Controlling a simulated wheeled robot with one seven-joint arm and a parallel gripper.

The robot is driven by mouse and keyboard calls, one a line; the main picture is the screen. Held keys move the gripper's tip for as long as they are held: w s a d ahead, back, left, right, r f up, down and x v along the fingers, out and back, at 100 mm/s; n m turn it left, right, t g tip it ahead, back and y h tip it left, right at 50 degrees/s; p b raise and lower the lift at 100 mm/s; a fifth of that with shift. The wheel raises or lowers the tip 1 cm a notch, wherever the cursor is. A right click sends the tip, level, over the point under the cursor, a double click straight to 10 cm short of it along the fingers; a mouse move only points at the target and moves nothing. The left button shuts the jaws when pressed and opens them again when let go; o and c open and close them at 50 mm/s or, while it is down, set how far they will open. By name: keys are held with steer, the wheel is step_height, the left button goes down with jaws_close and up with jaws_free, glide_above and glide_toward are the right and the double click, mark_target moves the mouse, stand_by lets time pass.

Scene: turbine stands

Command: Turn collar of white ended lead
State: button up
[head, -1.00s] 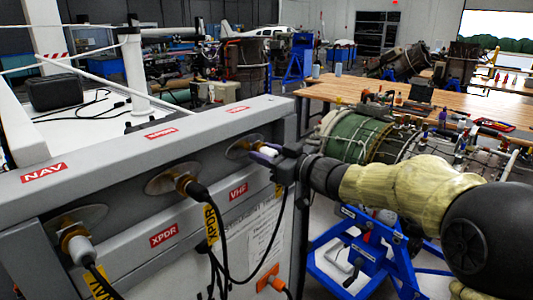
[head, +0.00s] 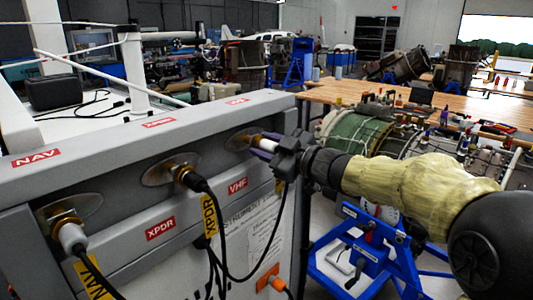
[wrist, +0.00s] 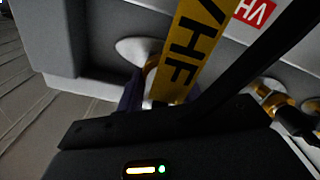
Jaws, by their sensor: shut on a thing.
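The VHF lead's white end (head: 267,136) sits at the brass socket on the right of the grey panel (head: 110,150). My gripper (head: 262,143), with purple fingers, is shut on this white end from the right. In the wrist view the lead's yellow VHF tag (wrist: 188,45) hangs across the gripper (wrist: 143,97) and hides most of the grip. A sliver of white (wrist: 147,103) shows beside the purple finger. The NAV lead, at the left socket, also has a white end (head: 72,236). The XPDR lead (head: 193,181), at the middle socket, has a black end.
Black cables hang down the panel front, close under my gripper. An orange connector (head: 268,277) is low on the panel. A blue stand (head: 350,262) and an engine (head: 355,135) are to the right. A wooden table (head: 340,92) stands behind.

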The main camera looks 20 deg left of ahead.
steer(key=n+b, duration=0.2)
steer(key=n, duration=0.1)
steer(key=n+b, duration=0.1)
steer(key=shift+f+n, duration=0.25)
steer(key=shift+n, duration=0.05)
steer(key=n+b, duration=0.2)
steer(key=n, duration=0.2)
steer(key=shift+r+b, duration=0.1)
steer(key=shift+b, duration=0.25)
steer(key=shift+n, duration=0.3)
steer(key=o, duration=1)
steer(key=shift+r, duration=0.1)
steer(key=b+v, duration=0.3)
steer(key=v, duration=1.4)
steer(key=shift+s+d+b, duration=0.2)
steer(key=shift+d+b, duration=0.05)
steer(key=shift+b, duration=0.15)
steer(key=shift+w, duration=0.1)
